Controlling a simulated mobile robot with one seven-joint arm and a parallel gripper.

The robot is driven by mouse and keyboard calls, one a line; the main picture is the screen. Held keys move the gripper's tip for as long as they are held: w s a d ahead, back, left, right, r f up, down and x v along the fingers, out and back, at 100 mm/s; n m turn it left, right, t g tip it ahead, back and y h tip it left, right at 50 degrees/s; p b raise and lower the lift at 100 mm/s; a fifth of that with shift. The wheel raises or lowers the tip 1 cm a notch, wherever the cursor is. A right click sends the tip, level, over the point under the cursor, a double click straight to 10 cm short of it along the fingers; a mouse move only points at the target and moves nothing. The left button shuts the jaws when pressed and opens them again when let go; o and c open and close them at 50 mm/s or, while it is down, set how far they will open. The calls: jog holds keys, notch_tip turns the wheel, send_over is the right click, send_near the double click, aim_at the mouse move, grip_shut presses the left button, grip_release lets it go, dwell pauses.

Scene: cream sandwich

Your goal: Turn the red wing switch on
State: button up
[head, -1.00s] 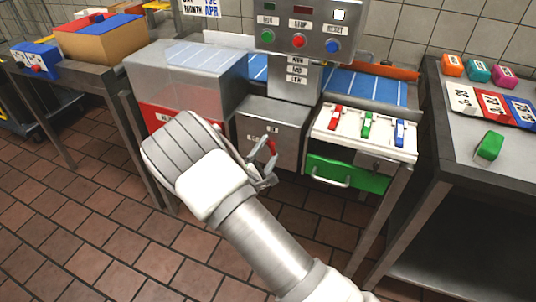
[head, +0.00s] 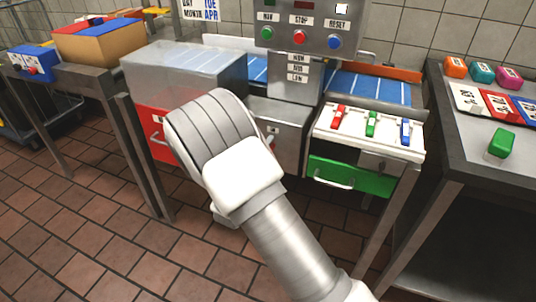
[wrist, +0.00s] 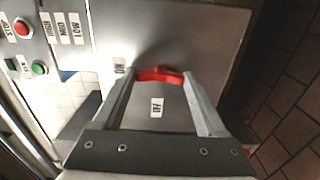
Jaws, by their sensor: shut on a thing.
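The red wing switch (wrist: 160,75) sits on the grey metal face of a box (wrist: 185,35). In the wrist view it lies across the gap between my fingertips. My gripper (wrist: 161,78) is shut on the switch, with one finger at each end of it. An "ON" label (wrist: 118,68) is by the left finger, and an "OFF" label (wrist: 156,107) lies between the fingers. In the head view the grey box (head: 290,118) stands under the control panel, and my wrist hides the switch and most of my gripper.
A control panel (head: 318,40) with green, red and blue buttons rises above the box. A green drawer (head: 350,176) and a white panel of small coloured switches (head: 340,140) stand to the right. A red-fronted bin (head: 150,120) is close on the left.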

jog(key=o, duration=1.3)
jog(key=shift+s, duration=0.15)
jog(key=p+v, duration=0.2)
jog(key=v, duration=1.5)
jog(key=shift+p, duration=0.35)
jog(key=shift+s+a, duration=0.1)
